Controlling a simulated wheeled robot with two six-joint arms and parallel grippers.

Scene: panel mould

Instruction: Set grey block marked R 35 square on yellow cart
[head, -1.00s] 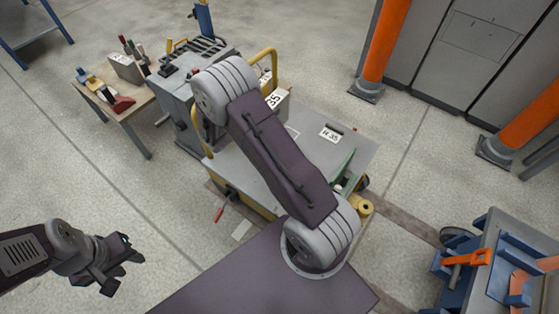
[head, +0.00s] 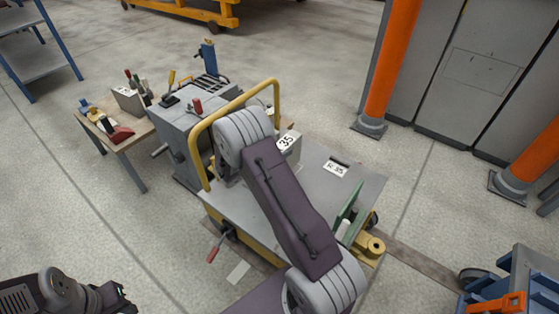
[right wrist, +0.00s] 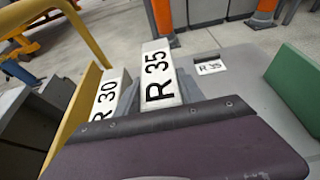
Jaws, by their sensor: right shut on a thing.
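The grey block marked R 35 (right wrist: 158,72) has a white label face and sits between the grey fingers of my right gripper (right wrist: 160,92). In the head view only its "35" end (head: 287,144) shows beside my right arm, which hides the gripper. The yellow cart (head: 245,212) has a grey top, a yellow hoop handle and a flat R 35 label (head: 336,168), also seen in the right wrist view (right wrist: 210,67). The block is on the handle side of that label; I cannot tell whether it touches the top. My left gripper (head: 120,298) is partly cut off at bottom left.
A block marked R 30 (right wrist: 107,97) is just left of the held block. A green upright plate (right wrist: 297,85) stands at the cart's right side. A grey machine (head: 185,125) and a small table (head: 125,145) stand left. A blue trolley (head: 525,280) is at lower right.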

